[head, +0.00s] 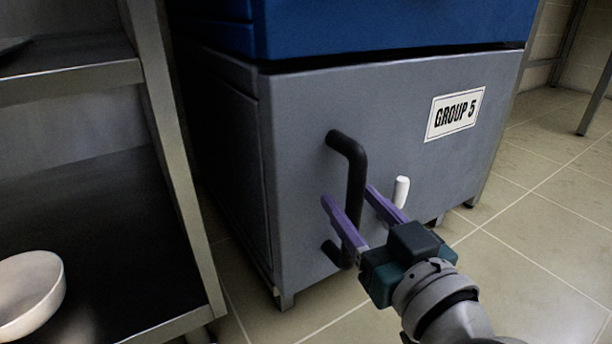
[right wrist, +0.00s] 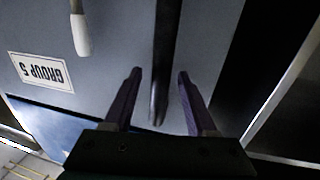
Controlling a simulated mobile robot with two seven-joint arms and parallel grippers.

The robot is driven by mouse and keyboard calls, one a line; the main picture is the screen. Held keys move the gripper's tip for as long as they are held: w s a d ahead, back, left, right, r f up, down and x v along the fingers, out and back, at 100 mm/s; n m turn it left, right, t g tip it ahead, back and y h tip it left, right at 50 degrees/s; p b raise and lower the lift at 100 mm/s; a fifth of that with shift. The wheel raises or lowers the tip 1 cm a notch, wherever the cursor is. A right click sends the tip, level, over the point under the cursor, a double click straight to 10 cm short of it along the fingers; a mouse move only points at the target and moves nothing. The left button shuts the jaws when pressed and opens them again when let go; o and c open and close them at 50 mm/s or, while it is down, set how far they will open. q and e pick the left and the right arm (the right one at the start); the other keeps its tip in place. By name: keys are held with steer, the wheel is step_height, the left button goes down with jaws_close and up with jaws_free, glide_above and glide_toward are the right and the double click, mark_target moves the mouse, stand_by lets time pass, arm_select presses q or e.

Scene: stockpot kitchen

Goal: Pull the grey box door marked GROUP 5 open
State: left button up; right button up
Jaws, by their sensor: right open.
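The grey box door (head: 300,120) carries a white label reading GROUP 5 (head: 455,114) and looks shut. A black bar handle (head: 356,180) stands upright near its left edge. My right gripper (head: 347,194) is open, its two purple fingers on either side of the handle's lower half. In the right wrist view the handle (right wrist: 162,70) runs between the open fingers (right wrist: 160,75), with gaps on both sides. Whether the fingers touch the door cannot be told. The label also shows upside down in the right wrist view (right wrist: 41,72). My left gripper is not in view.
A white peg (head: 401,191) sticks out right of the handle. A blue unit (head: 390,25) rests on the grey box. A metal shelf (head: 70,80) with a white bowl (head: 30,290) stands close on the left. Tiled floor (head: 540,230) is clear to the right.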

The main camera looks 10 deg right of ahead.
steer(key=shift+w+a, duration=0.1)
steer(key=shift+w, duration=0.2)
jaws_close()
stand_by(1.3)
